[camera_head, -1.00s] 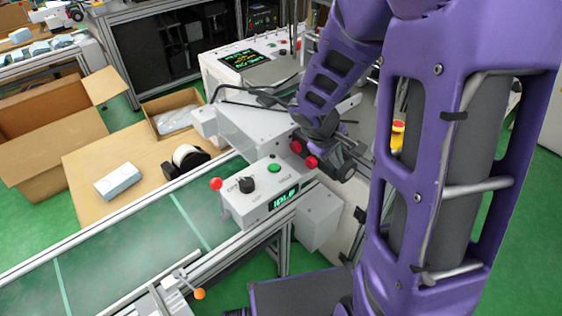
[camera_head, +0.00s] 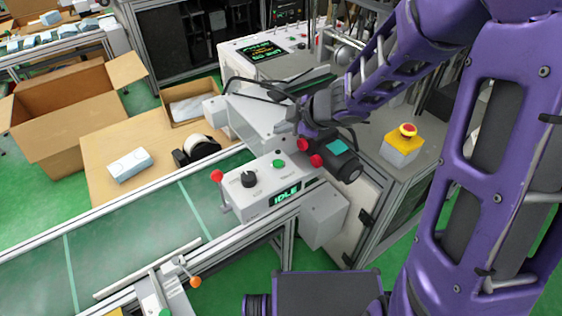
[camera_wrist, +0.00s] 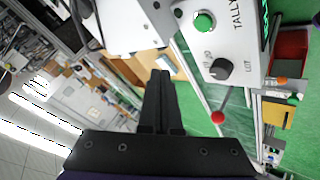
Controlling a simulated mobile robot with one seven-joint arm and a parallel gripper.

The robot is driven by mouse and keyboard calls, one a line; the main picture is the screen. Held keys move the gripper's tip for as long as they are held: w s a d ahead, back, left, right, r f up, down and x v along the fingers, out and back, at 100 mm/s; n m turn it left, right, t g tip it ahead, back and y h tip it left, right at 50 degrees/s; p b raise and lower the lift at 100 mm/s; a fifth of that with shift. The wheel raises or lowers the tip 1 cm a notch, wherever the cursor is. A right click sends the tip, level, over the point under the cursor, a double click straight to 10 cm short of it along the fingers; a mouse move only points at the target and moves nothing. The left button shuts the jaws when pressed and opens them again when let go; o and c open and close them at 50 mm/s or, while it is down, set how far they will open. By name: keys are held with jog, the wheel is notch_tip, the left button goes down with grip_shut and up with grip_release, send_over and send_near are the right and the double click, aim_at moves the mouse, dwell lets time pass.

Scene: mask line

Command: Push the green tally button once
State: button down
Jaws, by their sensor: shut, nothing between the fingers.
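The green tally button (camera_head: 279,164) sits on top of a white control box (camera_head: 255,205) with a green "IDLE" display and a black selector knob (camera_head: 249,179). In the wrist view the green button (camera_wrist: 204,21) is at the top, close to the "TALLY" lettering, with the black knob (camera_wrist: 219,68) below it. My gripper (camera_wrist: 161,74) is shut and empty, its dark fingertips left of and below the button in that view and apart from it. In the head view my purple arm reaches in from the right; the fingertips are hard to make out there.
A red-tipped lever (camera_head: 216,176) stands at the box's left end. A green conveyor (camera_head: 130,238) runs to the left. A white machine housing (camera_head: 258,125) rises behind the box. A yellow emergency-stop box (camera_head: 403,145) is to the right. Open cardboard boxes (camera_head: 80,150) stand left.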

jog(key=b, duration=0.3)
send_over(282, 164)
notch_tip(282, 164, down, 7)
jog(key=shift+s+f, duration=0.1)
jog(key=shift+f, duration=0.1)
jog(key=shift+f+b, duration=0.5)
jog(key=shift+f, duration=0.25)
dwell(1.4)
jog(key=shift+f, duration=0.4)
jog(key=shift+f+b, duration=0.45)
jog(key=shift+b, duration=0.15)
dwell(0.4)
jog(key=shift+r, duration=0.1)
jog(key=shift+r+p, duration=0.75)
jog(key=shift+p, duration=0.2)
